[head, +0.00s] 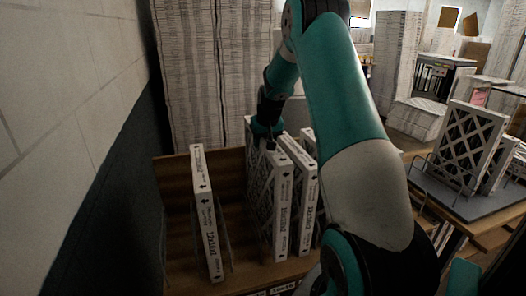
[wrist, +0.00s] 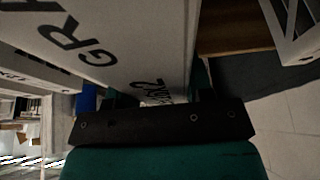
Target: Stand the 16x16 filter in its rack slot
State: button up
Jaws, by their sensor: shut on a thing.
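My gripper (head: 267,143) is shut on the top edge of a white cardboard-framed filter (head: 283,215) with a lattice side, in the wooden rack (head: 176,172). The held filter stands upright, with its printed narrow edge facing front. Whether its bottom touches the rack floor is hidden. In the wrist view its white frame (wrist: 120,35) fills the upper middle, between the fingers (wrist: 150,92). Large print shows there, but the full size marking cannot be read.
Another filter (head: 207,215) stands at the left of the rack, between wire dividers. More filters (head: 308,190) stand close on the right of the held one. A bare gap lies between. My arm hides the rack's right end. A table with filters (head: 470,150) stands at right.

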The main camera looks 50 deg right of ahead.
notch_tip(320, 180, down, 5)
jog(key=shift+f+p, duration=0.1)
jog(key=shift+p, duration=0.6)
